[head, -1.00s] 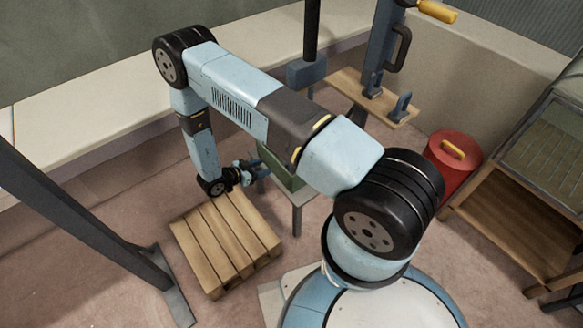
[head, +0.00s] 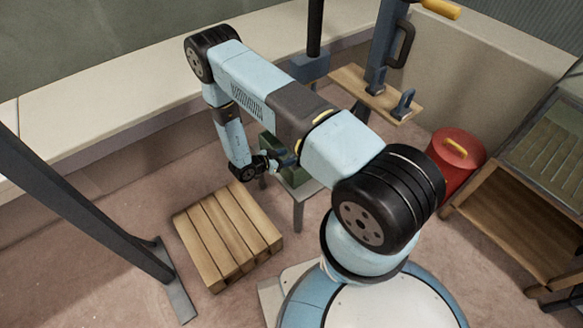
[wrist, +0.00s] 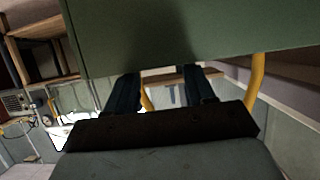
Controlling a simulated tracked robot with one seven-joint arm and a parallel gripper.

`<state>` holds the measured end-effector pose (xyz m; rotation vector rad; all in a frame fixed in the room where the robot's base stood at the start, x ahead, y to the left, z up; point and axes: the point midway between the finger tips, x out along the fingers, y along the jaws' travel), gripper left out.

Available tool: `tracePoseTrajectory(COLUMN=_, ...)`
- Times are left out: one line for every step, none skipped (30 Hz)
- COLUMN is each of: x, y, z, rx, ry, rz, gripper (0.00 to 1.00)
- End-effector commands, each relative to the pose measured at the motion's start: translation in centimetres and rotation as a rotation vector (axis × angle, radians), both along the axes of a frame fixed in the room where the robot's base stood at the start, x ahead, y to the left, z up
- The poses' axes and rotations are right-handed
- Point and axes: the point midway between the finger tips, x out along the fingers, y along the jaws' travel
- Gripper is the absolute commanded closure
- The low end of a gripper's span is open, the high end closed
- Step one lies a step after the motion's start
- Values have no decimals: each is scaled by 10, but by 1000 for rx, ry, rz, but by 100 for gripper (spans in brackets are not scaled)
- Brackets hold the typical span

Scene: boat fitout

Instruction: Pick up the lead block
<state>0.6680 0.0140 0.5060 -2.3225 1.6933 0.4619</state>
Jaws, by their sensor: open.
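I cannot make out a lead block for certain in either view. A green box-like thing (head: 297,177) stands on a small grey stand (head: 306,192), partly hidden behind my arm and gripper. My gripper (head: 289,158) is open, at the left side of the green thing. In the wrist view a large green face (wrist: 190,35) fills the top, very near the two dark blue fingers. The gap between the fingers (wrist: 160,82) shows no held object. Yellow curved bars (wrist: 256,80) show below the green face. Whether the fingers touch it is unclear.
A wooden pallet (head: 228,236) lies on the floor left of the stand. A red canister (head: 458,160) and a wooden shelf unit (head: 510,195) stand at right. A wooden board with clamps (head: 352,88) is behind. A dark post (head: 85,215) rises at left.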

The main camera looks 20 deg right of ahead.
Motion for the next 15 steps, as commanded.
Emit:
tracePoseTrajectory(x=0, y=-7, z=-3, rx=-1, ry=1, rz=-1, gripper=47)
tracePoseTrajectory(x=0, y=-11, z=-4, rx=-1, ry=1, rz=-1, gripper=47)
tracePoseTrajectory(x=1, y=-16, z=-6, rx=-1, ry=1, rz=-1, gripper=47)
tracePoseTrajectory(x=2, y=-20, z=-8, rx=-1, ry=1, rz=-1, gripper=47)
tracePoseTrajectory(x=4, y=-23, z=-10, rx=-1, ry=1, rz=-1, gripper=47)
tracePoseTrajectory(x=5, y=-27, z=-11, rx=0, ry=1, rz=0, gripper=47)
tracePoseTrajectory(x=6, y=-29, z=-12, rx=0, ry=0, rz=0, gripper=47)
tracePoseTrajectory(x=6, y=-30, z=-13, rx=0, ry=0, rz=0, gripper=47)
tracePoseTrajectory(x=7, y=-31, z=-13, rx=0, ry=0, rz=1, gripper=47)
tracePoseTrajectory(x=7, y=-31, z=-13, rx=0, ry=0, rz=1, gripper=47)
tracePoseTrajectory(x=7, y=-31, z=-13, rx=0, ry=0, rz=1, gripper=47)
tracePoseTrajectory(x=7, y=-31, z=-13, rx=0, ry=0, rz=1, gripper=47)
tracePoseTrajectory(x=7, y=-31, z=-13, rx=0, ry=0, rz=1, gripper=47)
tracePoseTrajectory(x=7, y=-31, z=-13, rx=0, ry=0, rz=1, gripper=47)
tracePoseTrajectory(x=7, y=-31, z=-13, rx=0, ry=0, rz=1, gripper=48)
